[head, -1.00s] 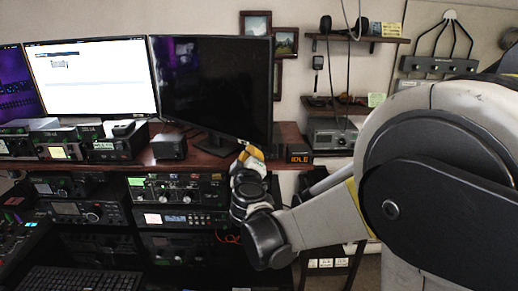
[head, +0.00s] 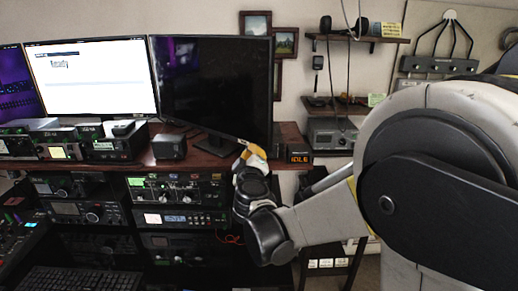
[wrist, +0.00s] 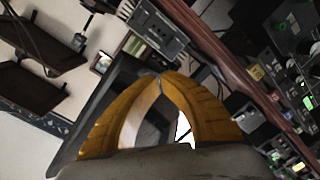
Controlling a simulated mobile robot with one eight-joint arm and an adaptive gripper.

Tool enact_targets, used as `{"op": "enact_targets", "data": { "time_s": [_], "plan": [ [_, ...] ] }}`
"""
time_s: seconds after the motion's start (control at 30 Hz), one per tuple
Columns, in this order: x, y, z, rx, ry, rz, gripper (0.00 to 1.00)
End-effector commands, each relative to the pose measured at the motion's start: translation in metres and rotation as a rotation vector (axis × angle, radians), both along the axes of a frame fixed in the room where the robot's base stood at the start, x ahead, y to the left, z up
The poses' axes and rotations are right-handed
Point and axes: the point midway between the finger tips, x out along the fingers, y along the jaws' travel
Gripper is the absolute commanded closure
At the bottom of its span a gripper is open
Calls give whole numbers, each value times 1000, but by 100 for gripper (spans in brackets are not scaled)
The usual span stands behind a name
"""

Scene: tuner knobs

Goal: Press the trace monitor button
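The trace monitor button cannot be told apart from the screen bezels in these frames. A dark monitor (head: 215,90) stands on the desk in the head view, right of a bright white monitor (head: 90,78) with the text "Ready". My gripper (head: 243,148), with yellow fingers, is at the dark monitor's lower right corner; I cannot tell whether it touches. In the wrist view the fingertips (wrist: 160,75) meet, with nothing seen between them. A dark panel edge, apparently a monitor, shows behind the fingers.
A small box with an orange "IDLE" display (head: 298,154) stands right of my gripper. A small dark box (head: 169,147) and radio units (head: 118,147) stand on the desk. Racks of radios fill the space below. Shelves (head: 352,36) hang on the wall at right.

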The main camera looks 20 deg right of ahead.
Motion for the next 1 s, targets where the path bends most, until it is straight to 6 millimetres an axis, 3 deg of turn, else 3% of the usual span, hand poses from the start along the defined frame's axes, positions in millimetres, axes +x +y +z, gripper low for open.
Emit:
{"op": "enact_targets", "data": {
  "time_s": [0.67, 1.0],
  "plan": [
    [4, -5, 0, 0, 0, 0, 100],
    [-5, 6, 0, 0, 0, 0, 100]
  ]
}}
